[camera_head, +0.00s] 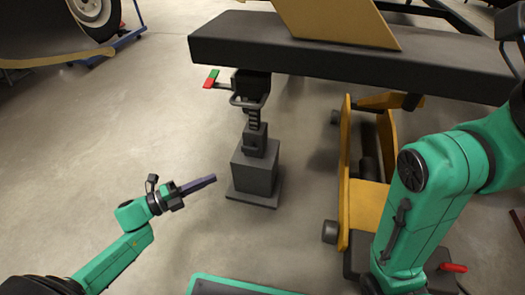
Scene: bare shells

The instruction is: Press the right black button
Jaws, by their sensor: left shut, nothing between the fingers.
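No black button can be made out clearly; the parts are too small and dark to tell. A dark control stand (257,170) rises from a square foot on the floor, with a small red and green piece (211,79) near its top left. My left gripper (212,180) is shut with nothing in it. Its fingers point right towards the lower part of the stand, a short gap away in the picture. My right arm (435,190) fills the right side and runs out of the frame, and its gripper does not show.
A long dark beam (330,58) crosses above the stand, with a tan panel (335,20) on it. A yellow frame (360,195) stands right of the stand. A wheel on a blue stand (100,50) is at top left. The concrete floor at left is clear.

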